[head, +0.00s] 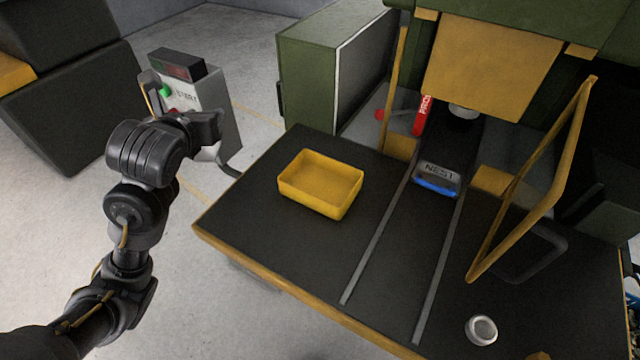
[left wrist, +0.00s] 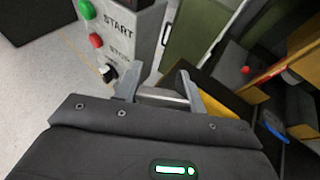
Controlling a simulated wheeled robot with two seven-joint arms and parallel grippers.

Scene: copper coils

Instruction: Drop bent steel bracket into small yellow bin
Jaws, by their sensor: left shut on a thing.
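The small yellow bin (head: 316,198) stands upright on the left part of the dark work table in the head view, and its visible inside looks empty. My left gripper (head: 213,150) is left of the bin, in the air beside the table's left corner. In the left wrist view my left gripper (left wrist: 158,88) is shut on a grey metal piece, the steel bracket (left wrist: 163,96), which lies across between the two fingers. Most of the bracket is hidden by the gripper, so its bend cannot be made out. My right gripper is not in view.
A grey control box (head: 220,100) with start and stop buttons stands close behind my left gripper. The table (head: 265,225) is clear around the bin. A yellow-framed guard (head: 540,190), a press and a round metal part (head: 481,330) are to the right.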

